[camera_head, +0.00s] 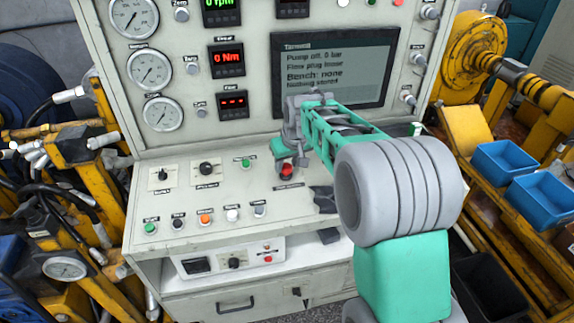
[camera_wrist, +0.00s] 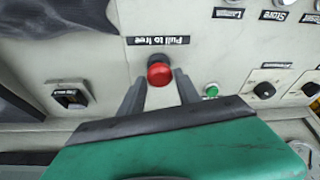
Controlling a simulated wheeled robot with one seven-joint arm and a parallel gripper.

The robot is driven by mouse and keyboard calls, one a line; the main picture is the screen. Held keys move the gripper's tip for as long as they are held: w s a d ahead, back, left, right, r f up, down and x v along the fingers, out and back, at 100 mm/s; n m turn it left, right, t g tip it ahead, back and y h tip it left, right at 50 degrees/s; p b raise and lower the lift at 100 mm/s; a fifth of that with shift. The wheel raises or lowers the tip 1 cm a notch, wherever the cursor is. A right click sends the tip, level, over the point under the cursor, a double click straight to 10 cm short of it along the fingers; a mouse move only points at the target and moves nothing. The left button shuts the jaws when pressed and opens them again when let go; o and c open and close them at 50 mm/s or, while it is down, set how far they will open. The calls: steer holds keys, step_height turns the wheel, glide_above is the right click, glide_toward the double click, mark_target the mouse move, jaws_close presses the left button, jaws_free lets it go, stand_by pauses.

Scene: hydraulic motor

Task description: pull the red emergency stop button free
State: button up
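The red emergency stop button (camera_head: 287,171) sits on the sloped desk part of the test console, below the terminal screen. In the wrist view the round red button (camera_wrist: 159,74) sits near the middle, by an upside-down label reading "Pull to free". My gripper (camera_head: 285,158) is just over the button in the head view. In the wrist view its two dark fingers (camera_wrist: 159,80) stand on either side of the button, with a narrow gap on each side. The gripper is open and holds nothing. Whether the fingertips reach the panel is hard to tell.
A small green button (camera_wrist: 211,90) and rotary knobs (camera_wrist: 264,90) sit right of the fingers in the wrist view. A black switch (camera_wrist: 70,98) is at left. The terminal screen (camera_head: 390,62) stands behind my arm. A row of coloured buttons (camera_head: 205,218) lines the desk's front.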

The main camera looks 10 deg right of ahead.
steer(key=o, duration=0.3)
steer(key=shift+f, duration=0.1)
steer(key=shift+o, duration=0.2)
steer(key=shift+s, duration=0.1)
steer(key=b+v, duration=0.1)
steer(key=v, duration=0.6)
steer(key=shift+r+b, duration=0.4)
steer(key=shift+r, duration=0.05)
steer(key=shift+s, duration=0.1)
